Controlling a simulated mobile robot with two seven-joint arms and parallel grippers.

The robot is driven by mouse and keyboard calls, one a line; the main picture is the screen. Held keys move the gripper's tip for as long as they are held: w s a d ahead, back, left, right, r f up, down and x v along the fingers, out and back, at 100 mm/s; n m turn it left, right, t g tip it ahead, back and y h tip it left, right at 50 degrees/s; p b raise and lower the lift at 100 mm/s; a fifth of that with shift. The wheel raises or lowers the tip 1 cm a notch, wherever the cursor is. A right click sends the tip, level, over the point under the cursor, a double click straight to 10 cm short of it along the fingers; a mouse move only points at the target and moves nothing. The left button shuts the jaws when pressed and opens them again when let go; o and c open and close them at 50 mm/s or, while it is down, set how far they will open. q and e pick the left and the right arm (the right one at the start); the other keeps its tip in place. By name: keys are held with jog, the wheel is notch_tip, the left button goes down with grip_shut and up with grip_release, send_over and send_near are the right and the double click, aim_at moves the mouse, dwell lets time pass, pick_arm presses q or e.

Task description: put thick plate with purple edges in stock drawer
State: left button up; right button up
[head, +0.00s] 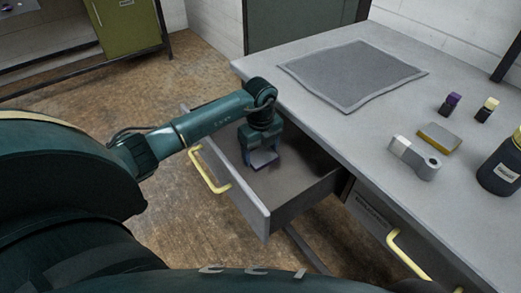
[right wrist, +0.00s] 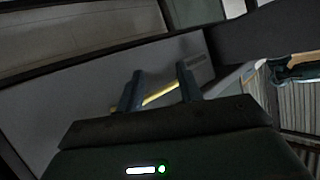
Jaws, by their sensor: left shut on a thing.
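The thick plate with purple edges (head: 264,160) is held low inside the open stock drawer (head: 292,190), in the head view. Its grey face and a purple edge show below the fingers; the rest of it is hidden. My left gripper (head: 261,150) points down into the drawer and is shut on the plate. I cannot tell whether the plate touches the drawer floor. My right gripper (right wrist: 160,92) shows in the right wrist view with its two fingers apart and nothing between them. A yellow handle shows beyond its fingers.
The table (head: 320,120) bears a grey mat (head: 352,73), a grey metal part (head: 415,158), a yellow-edged plate (head: 439,138), two small bottles and a dark jar (head: 503,165). A second drawer (head: 385,215) beside the open one is shut. A green cabinet (head: 128,25) stands far left.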

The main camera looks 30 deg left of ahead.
aim_at(260, 155)
pick_arm(q)
jog(key=o, duration=1.1)
jog(key=shift+o, duration=0.2)
jog(key=shift+r, duration=0.2)
notch_tip(260, 155, up, 12)
jog(key=p, duration=0.1)
pick_arm(e)
jog(key=shift+w+a, duration=0.15)
jog(key=shift+a, duration=0.1)
jog(key=shift+f, duration=0.1)
